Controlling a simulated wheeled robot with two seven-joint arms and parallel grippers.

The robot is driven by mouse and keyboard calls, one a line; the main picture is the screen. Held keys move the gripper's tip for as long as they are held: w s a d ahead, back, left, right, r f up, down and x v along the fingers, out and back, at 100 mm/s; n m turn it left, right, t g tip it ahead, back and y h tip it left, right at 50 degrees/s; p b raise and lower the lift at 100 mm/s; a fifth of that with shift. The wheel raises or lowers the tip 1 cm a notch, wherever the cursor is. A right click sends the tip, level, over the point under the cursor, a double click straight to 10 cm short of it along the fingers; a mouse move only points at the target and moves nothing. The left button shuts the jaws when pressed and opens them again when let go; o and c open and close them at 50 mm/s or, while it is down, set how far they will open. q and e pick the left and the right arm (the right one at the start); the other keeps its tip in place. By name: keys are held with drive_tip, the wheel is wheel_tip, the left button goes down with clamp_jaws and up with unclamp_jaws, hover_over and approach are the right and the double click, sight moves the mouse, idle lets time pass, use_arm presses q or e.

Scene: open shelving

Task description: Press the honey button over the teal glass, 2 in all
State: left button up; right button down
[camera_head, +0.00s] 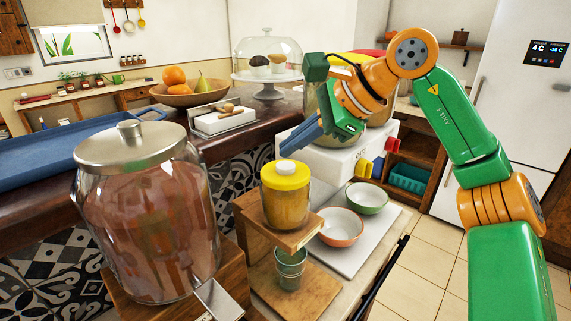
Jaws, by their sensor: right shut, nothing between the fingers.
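The honey dispenser (286,205) is a clear jar of amber honey with a yellow lid, upright on a small wooden stand. Its white button (286,167) is on top of the lid. The teal glass (291,268) stands below the dispenser on the lower wooden base; its inside is hard to make out. My right gripper (288,151) comes in from the right and points down to the left. Its fingers are shut and empty, and the tips show just above the button, seemingly apart from it. My left gripper is not in view.
A large glass jar with a metal lid (133,145) stands to the left, close to the dispenser. A white dispenser box (340,162) is behind.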

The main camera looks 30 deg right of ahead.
sight(293, 166)
idle(0.3)
drive_tip(key=shift+f, duration=0.4)
drive_tip(key=shift+f+b, duration=0.7)
drive_tip(key=shift+b, duration=0.1)
idle(0.5)
drive_tip(key=shift+r, duration=0.15)
drive_tip(key=shift+r+p, duration=0.95)
drive_tip(key=shift+p, duration=0.3)
wheel_tip(293, 166, up, 5)
drive_tip(key=p, duration=0.5)
drive_tip(key=shift+r, duration=0.15)
